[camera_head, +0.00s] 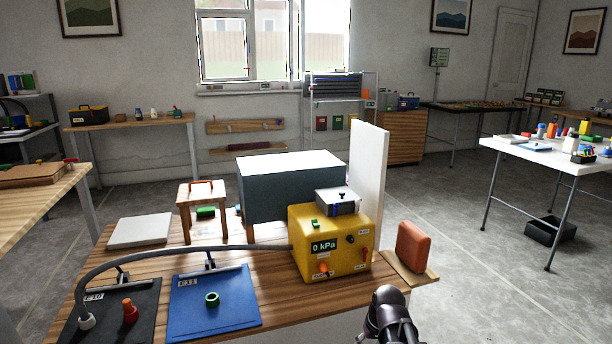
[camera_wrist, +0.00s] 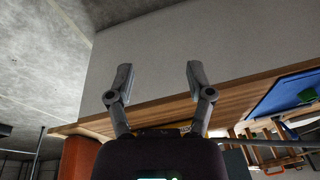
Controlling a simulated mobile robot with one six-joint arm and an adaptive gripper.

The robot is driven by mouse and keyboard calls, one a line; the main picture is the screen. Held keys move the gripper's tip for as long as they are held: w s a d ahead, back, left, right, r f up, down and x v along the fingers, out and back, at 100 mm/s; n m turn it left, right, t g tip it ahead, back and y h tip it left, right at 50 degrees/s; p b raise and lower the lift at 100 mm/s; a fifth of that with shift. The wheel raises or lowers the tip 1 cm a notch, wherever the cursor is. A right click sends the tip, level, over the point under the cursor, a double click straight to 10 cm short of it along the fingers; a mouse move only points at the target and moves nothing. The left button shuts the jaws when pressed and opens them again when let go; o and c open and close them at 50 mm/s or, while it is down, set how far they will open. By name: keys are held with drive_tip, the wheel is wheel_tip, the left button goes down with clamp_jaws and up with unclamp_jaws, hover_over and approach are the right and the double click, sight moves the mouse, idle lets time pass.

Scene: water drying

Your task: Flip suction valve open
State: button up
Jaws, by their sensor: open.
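A yellow pump box (camera_head: 335,258) stands on the wooden table, its display reading "0 kPa". An orange knob or lever (camera_head: 324,268) sits low on its front, and a red lever (camera_head: 365,256) sits at its right. Their labels are too small to read, so I cannot tell which is the suction valve. My gripper (camera_wrist: 156,80) is open and empty in the wrist view, in front of the table's side and apart from the box. My dark arm end (camera_head: 388,316) shows in front of the table's right end in the head view.
A hose (camera_head: 150,254) runs from the box to the black mat (camera_head: 105,325). A blue mat (camera_head: 240,312) with a green ring lies beside it. A red-orange block (camera_head: 413,246) stands right of the box. A white panel (camera_head: 369,180) rises behind.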

drive_tip(key=s+m+g+h+p, duration=0.1)
drive_tip(key=s+g+h, duration=0.1)
drive_tip(key=s, duration=0.7)
wheel_tip(320, 180, up, 38)
drive_tip(key=p, duration=3.7)
drive_tip(key=shift+w+d, duration=0.15)
drive_tip(key=shift+w, duration=0.25)
drive_tip(key=shift+c, duration=0.8)
drive_tip(key=shift+w, duration=0.1)
